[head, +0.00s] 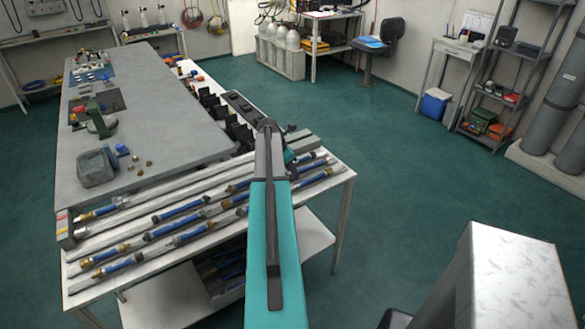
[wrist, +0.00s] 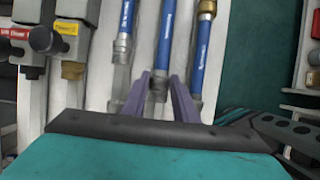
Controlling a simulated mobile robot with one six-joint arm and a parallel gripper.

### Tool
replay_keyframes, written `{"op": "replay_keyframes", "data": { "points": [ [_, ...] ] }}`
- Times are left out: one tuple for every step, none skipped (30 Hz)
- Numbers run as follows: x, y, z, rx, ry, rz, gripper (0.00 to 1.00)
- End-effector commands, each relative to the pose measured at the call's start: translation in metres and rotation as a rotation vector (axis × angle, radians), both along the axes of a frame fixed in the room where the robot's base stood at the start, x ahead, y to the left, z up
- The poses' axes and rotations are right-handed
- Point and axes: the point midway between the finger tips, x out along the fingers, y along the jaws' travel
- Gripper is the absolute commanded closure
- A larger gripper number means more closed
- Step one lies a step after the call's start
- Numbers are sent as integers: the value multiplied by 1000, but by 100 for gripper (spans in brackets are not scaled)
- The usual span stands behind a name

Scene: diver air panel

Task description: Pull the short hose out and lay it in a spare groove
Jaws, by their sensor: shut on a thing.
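In the wrist view, my gripper (wrist: 163,82) has its two purple fingers on either side of the grey end fitting of a blue hose (wrist: 166,35) and is shut on it. A second blue hose (wrist: 126,18) lies to its left and a third blue hose (wrist: 200,52), with a brass fitting, to its right. I cannot tell whether the held hose is raised. In the head view, the white grooved rack (head: 95,247) holds several blue hoses with metal and brass ends. My arm hides the gripper and the held hose there.
A grey workbench (head: 150,110) with small parts and a green device adjoins the rack. Black blocks (head: 235,130) stand at the rack's far end. In the wrist view, fittings with red and yellow labels (wrist: 66,29) are at upper left.

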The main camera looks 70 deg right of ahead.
Motion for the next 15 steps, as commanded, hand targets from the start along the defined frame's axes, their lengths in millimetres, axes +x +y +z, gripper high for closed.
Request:
{"op": "replay_keyframes", "data": {
  "points": [
    [0, 0, -3, 0, 0, 0, 100],
    [0, 0, -4, 0, 0, 0, 100],
    [0, 0, -5, 1, -1, 0, 100],
    [0, 0, -6, 1, -1, 0, 100],
    [0, 0, -7, 1, 0, 0, 100],
    [0, 0, -8, 2, 0, 0, 100],
    [0, 1, -8, 2, 0, 0, 100],
    [0, 1, -9, 2, 0, 0, 100],
    [0, 1, -9, 2, 0, 0, 100],
    [0, 1, -9, 2, 0, 0, 100],
    [0, 1, -9, 2, 0, 0, 100],
    [0, 1, -9, 2, 0, 0, 100],
    [0, 1, -9, 2, 0, 0, 100],
    [0, 1, -9, 2, 0, 0, 100],
    [0, 1, -9, 2, 0, 0, 100]
  ]
}}
